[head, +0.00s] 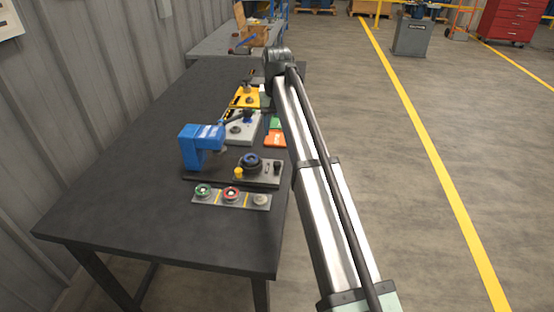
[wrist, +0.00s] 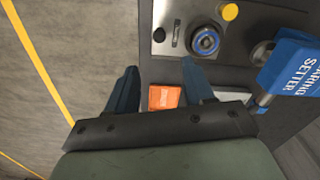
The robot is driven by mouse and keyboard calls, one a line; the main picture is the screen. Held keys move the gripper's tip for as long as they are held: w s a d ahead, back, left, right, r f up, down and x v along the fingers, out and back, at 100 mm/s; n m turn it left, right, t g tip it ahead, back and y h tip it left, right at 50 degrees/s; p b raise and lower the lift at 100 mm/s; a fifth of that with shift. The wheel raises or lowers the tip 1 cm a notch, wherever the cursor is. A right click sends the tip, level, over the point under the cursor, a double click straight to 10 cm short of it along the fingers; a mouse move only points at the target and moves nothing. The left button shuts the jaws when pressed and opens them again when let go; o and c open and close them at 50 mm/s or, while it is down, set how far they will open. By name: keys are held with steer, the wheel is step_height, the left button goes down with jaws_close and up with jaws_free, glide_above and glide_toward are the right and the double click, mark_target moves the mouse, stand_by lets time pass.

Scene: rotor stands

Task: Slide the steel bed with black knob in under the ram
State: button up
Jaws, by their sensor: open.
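The blue press (head: 200,145) stands on a dark base plate on the table, and its ram side faces right. The steel bed (head: 267,177) lies to the right of the press head, clear of it. It carries a round part with a blue ring (head: 250,161); a black knob (head: 277,167) is at its right end. In the wrist view the bed (wrist: 168,14) shows at the top, with the black knob (wrist: 159,35) near its corner. My gripper (wrist: 160,85) is open and empty, apart from the knob. The fingertips cannot be made out in the head view.
A yellow knob (head: 238,173) stands beside the ring part. A tray with green and red rings (head: 217,199) lies in front. An orange block (wrist: 165,97) shows between my fingers in the wrist view. A grey stand (head: 243,128) and a yellow one (head: 243,97) stand behind.

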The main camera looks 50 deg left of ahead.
mark_target(277, 163)
step_height(277, 163, down, 13)
steer(key=shift+r, duration=0.1)
stand_by(0.4)
jaws_close()
stand_by(0.4)
